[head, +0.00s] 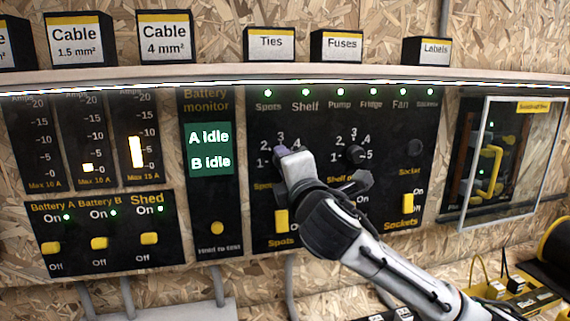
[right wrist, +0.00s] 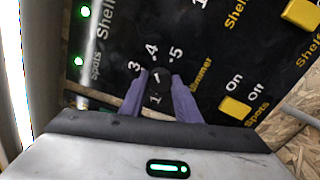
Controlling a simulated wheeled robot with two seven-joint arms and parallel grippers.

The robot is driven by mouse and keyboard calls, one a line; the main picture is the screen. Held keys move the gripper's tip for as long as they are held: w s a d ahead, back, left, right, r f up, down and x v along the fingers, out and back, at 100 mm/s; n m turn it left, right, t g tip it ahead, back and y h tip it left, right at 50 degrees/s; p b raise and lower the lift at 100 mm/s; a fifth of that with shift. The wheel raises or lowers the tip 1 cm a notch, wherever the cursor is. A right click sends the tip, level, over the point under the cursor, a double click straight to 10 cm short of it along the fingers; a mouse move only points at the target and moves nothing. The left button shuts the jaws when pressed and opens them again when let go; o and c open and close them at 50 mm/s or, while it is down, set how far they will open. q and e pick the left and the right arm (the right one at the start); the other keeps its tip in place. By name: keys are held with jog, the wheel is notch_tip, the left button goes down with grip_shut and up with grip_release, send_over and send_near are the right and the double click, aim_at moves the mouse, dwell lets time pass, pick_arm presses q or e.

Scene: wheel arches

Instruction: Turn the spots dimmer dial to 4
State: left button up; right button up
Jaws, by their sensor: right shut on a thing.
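The spots dimmer dial (right wrist: 157,77) is a small dark knob with a white pointer line, on the black panel (head: 325,230). Printed numbers surround it. In the right wrist view the 3, 4, 5 and 1 show around it; I cannot tell exactly which number the line points to. My right gripper (head: 281,153) has its purple fingers on both sides of the knob, shut on it; it also shows in the right wrist view (right wrist: 158,80). In the head view my gripper hides the dial. My left gripper is in neither view.
The shelf dimmer dial (head: 355,154) sits right of my gripper. Yellow switches, including the spots switch (head: 281,221) and sockets switch (head: 407,203), lie below. A clear cover (head: 512,165) stands out at right. A shelf (head: 215,78) with labelled boxes runs above.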

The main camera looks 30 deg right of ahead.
dwell(0.4)
jog(key=o, duration=1)
jog(key=shift+o, duration=0.2)
jog(key=shift+s, duration=0.1)
jog(key=b+v, duration=0.1)
jog(key=v, duration=0.9)
